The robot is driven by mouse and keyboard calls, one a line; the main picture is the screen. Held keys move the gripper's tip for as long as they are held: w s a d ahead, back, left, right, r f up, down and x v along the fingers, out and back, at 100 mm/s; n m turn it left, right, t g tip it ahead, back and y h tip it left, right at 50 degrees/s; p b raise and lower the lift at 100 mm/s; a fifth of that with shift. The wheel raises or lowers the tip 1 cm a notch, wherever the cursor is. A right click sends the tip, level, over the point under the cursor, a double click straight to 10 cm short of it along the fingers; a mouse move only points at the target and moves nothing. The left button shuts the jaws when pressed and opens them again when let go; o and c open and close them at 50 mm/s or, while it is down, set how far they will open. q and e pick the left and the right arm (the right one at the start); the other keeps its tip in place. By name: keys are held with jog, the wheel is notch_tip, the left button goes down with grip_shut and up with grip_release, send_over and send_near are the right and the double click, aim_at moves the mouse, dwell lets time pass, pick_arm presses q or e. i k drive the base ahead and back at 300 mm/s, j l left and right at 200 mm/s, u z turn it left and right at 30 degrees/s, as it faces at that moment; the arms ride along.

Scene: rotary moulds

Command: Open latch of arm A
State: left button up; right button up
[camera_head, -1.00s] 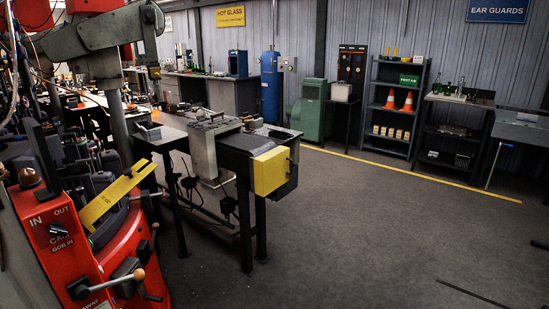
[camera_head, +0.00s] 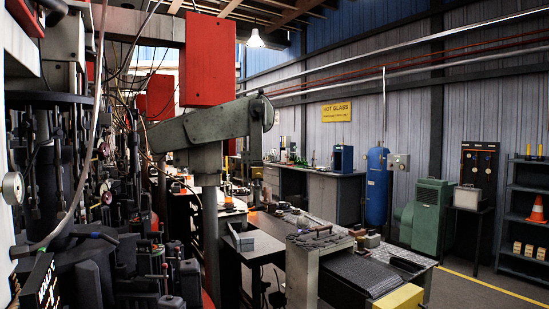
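The rotary mould machine (camera_head: 75,190) fills the left side of the head view, dark and crowded with rods, hoses and mould parts. I cannot pick out arm A or its latch among these parts. A grey-green beam (camera_head: 200,125) on a thick post stands right of the machine, below a red box (camera_head: 210,60). Neither of my grippers shows in this view.
A table with a dark conveyor top (camera_head: 355,272) and a yellow end block (camera_head: 400,298) stands at lower right. A blue tank (camera_head: 377,188), a green cabinet (camera_head: 432,212) and a shelf with an orange cone (camera_head: 537,210) line the wall. Floor shows at right.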

aim_at(257, 172)
jog(key=i+j+u, duration=0.1)
jog(key=i, duration=0.4)
jog(key=i+l, duration=0.1)
jog(key=l, duration=0.3)
jog(key=i+l, duration=0.1)
jog(key=l, duration=0.35)
jog(key=i+l, duration=0.15)
jog(key=l, duration=0.25)
jog(key=i+l, duration=0.1)
jog(key=l, duration=0.3)
jog(key=u, duration=0.05)
